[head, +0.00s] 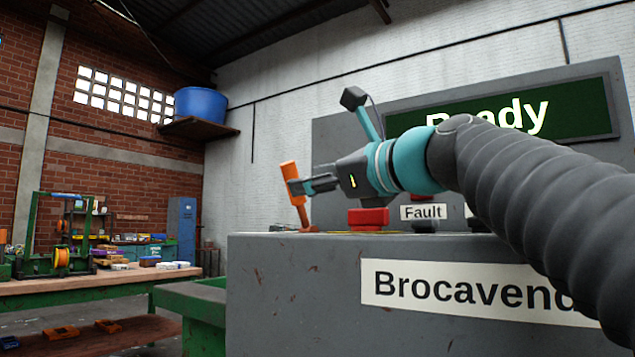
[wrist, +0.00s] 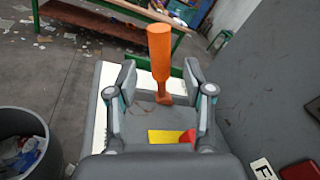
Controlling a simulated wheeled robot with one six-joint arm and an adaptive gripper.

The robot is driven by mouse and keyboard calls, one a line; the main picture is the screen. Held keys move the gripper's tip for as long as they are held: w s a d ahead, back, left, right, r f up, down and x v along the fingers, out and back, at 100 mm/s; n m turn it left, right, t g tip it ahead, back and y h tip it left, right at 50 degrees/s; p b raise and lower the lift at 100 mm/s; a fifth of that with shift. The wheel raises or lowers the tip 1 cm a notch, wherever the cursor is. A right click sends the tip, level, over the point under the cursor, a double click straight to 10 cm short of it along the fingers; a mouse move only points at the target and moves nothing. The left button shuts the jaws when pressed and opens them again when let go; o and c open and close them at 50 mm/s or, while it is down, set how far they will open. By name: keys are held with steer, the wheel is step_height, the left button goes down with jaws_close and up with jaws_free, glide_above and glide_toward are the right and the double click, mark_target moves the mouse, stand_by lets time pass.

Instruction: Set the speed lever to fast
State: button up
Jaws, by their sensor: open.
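The speed lever has an orange handle (head: 290,178) and stands at the left end of the grey console top (head: 262,250), tilted slightly left in the head view. In the wrist view the lever (wrist: 160,55) rises between the two fingers of my gripper (wrist: 162,92). The fingers are apart, with a gap on each side of the lever. In the head view my gripper (head: 303,186) is level with the handle and overlaps it. A yellow and red marking (wrist: 170,137) shows on the console near the lever's base. No speed label is readable.
A red button (head: 368,219) and a "Fault" sign (head: 423,212) are right of the lever. A green screen (head: 500,115) reads "Ready" behind my arm. In the wrist view a bin (wrist: 28,145) stands on the floor at left. A workbench (head: 85,285) is farther left.

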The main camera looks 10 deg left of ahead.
mark_target(292, 200)
steer(key=shift+x, duration=2.8)
jaws_close()
